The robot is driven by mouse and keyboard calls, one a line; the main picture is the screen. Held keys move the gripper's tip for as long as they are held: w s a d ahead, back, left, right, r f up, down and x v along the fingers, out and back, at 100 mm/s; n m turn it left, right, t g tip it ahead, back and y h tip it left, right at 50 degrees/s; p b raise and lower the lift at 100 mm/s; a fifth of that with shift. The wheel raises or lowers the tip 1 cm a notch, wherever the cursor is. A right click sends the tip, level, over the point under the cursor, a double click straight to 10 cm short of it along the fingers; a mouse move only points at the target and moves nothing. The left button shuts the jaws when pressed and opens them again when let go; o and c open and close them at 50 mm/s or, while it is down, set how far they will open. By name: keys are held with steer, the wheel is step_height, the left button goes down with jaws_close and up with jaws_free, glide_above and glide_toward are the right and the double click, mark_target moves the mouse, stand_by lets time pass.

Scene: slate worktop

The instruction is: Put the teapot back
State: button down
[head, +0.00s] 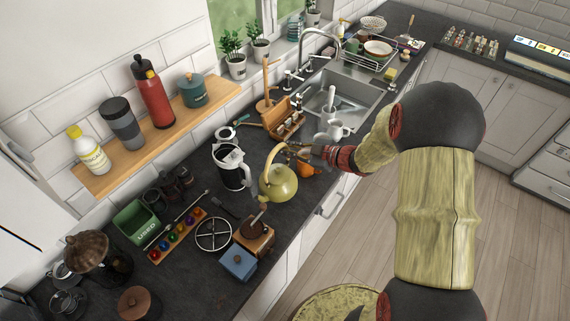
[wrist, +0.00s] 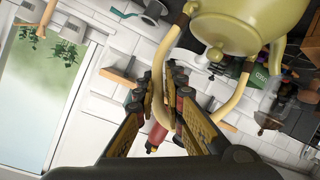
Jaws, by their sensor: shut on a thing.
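The yellow-green teapot (head: 279,184) is in the middle of the head view, over the slate worktop beside the glass press pot. Its pale curved handle (head: 268,158) arches up on its left side. My gripper (head: 290,149) reaches in from the right and is shut on that handle. In the wrist view the handle passes between the two fingers (wrist: 166,98), and the teapot's rounded body (wrist: 238,28) fills the upper right. I cannot tell for sure whether its base touches the worktop.
A glass press pot (head: 232,168) stands just left of the teapot. A wooden grinder (head: 254,234), a blue box (head: 238,263) and a round wire trivet (head: 213,234) lie nearer. An orange object (head: 305,169) is partly behind my gripper. The sink (head: 345,98) is beyond; a wooden shelf (head: 155,150) hangs left.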

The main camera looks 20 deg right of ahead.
steer(key=shift+f, duration=2.2)
steer(key=shift+f, duration=0.15)
steer(key=c, duration=1.9)
jaws_free()
